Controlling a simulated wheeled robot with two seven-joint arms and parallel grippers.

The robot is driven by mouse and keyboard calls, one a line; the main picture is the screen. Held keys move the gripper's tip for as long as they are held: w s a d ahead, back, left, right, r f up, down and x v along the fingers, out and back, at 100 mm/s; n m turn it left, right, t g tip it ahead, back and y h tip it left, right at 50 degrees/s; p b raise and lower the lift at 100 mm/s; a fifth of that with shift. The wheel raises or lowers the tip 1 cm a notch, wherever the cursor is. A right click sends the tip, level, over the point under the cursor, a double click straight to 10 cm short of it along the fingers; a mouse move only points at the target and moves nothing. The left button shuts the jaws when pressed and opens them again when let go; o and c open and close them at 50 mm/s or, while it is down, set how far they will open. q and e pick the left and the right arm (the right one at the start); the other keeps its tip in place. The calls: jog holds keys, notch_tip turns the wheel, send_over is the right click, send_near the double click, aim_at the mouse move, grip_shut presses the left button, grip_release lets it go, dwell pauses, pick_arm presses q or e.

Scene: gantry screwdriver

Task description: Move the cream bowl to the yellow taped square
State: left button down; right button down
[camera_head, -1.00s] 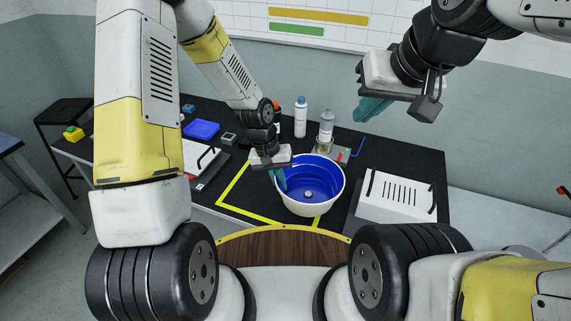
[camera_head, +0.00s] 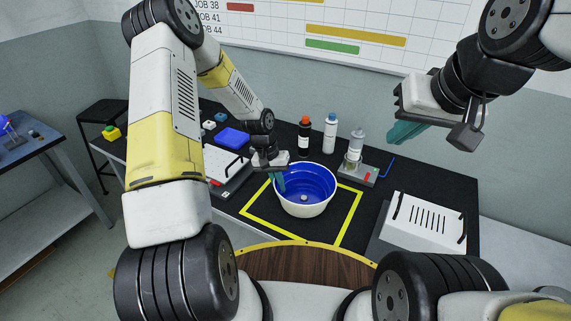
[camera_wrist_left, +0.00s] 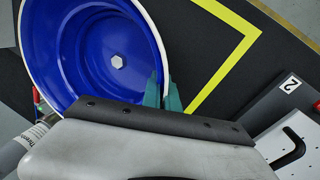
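The cream bowl (camera_head: 309,210) has a blue inside and stands upright within the outline of the yellow taped square (camera_head: 350,221) in the head view, near its back left. I cannot tell whether its base touches the table. My left gripper (camera_head: 279,182) is at the bowl's left rim. In the left wrist view, its teal fingers (camera_wrist_left: 163,92) sit on either side of the rim of the bowl (camera_wrist_left: 152,28), shut on it. A tape corner (camera_wrist_left: 258,34) shows beside the bowl. My right gripper (camera_head: 405,132) hangs empty above the table's right; its finger gap is unclear.
A small grey hex piece (camera_head: 304,198) lies in the bowl. Bottles (camera_head: 330,133) and a dispenser on a base (camera_head: 356,152) stand behind. A white slotted box (camera_head: 424,222) is at right. A blue tray (camera_head: 232,137) and a white panel (camera_head: 228,172) are at left.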

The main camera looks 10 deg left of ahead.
pick_arm(q)
jog(key=shift+f, duration=0.3)
jog(key=shift+f, duration=0.15)
jog(key=c, duration=1.6)
grip_release()
jog(key=shift+c, duration=0.2)
jog(key=s+a+r+t+y, duration=0.1)
jog(key=s+a+r, duration=0.1)
jog(key=r, duration=0.9)
jog(key=s+a+r+t, duration=0.1)
jog(key=a+r, duration=0.1)
jog(key=r, duration=1)
jog(key=s+r+t, duration=0.2)
jog(key=s+r, duration=0.5)
jog(key=s, duration=0.3)
jog(key=s+r+n+t, duration=0.1)
jog(key=s+r+t, duration=0.1)
jog(key=s+r, duration=0.6)
jog(key=shift+s+r+t, duration=0.15)
jog(key=shift+s+t, duration=0.15)
jog(key=shift+s, duration=0.55)
